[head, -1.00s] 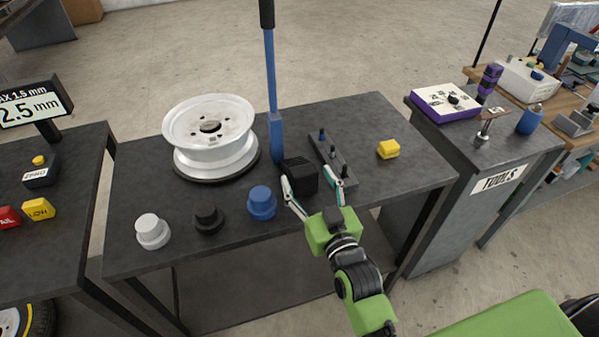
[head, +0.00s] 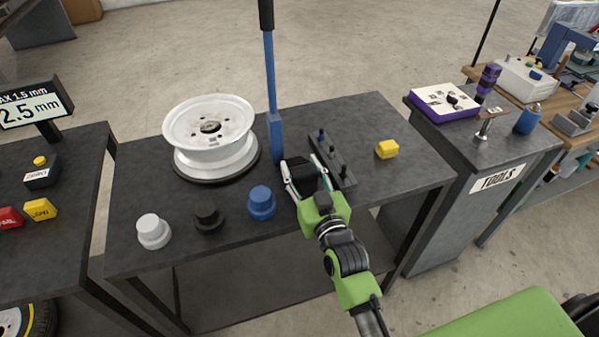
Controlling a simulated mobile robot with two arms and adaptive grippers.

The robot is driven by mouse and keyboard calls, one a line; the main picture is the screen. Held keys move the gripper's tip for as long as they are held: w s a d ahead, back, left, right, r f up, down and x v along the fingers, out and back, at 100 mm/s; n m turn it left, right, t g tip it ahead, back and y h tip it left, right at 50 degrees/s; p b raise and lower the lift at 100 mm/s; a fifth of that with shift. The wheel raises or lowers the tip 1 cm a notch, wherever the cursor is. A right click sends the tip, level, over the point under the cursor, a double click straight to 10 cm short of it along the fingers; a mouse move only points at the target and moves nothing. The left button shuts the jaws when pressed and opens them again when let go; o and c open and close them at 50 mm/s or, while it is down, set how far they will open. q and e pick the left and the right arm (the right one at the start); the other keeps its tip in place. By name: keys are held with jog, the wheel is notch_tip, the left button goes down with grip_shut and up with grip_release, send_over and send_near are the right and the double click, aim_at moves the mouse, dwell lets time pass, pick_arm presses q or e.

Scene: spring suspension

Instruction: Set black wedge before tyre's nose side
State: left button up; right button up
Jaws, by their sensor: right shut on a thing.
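The black wedge (head: 303,173) is a dark block on the middle table, right of the blue lever's foot. My right gripper (head: 306,177) has its fingers on both sides of the wedge and is shut on it. The gripper's palm hides the wedge's near side. I cannot tell whether the wedge is lifted off the table. A tyre (head: 35,319) with a yellow stripe shows only in part at the lower left edge, below the left table. My left gripper is not in view.
A white wheel rim (head: 209,130) stands left of the blue lever (head: 274,130). White (head: 153,231), black (head: 209,219) and blue (head: 262,203) knobs line the front.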

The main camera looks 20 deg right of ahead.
jog(key=shift+r, duration=0.15)
jog(key=shift+s+r, duration=0.4)
jog(key=shift+s, duration=0.05)
jog(key=s+r, duration=0.7)
jog(key=s, duration=0.5)
jog(key=s+d+f, duration=0.1)
jog(key=s+f, duration=0.2)
jog(key=s, duration=0.5)
jog(key=shift+s+d+f+h+b, duration=0.15)
jog(key=shift+d+f+h+b, duration=0.15)
jog(key=shift+d, duration=0.1)
jog(key=shift+r, duration=0.15)
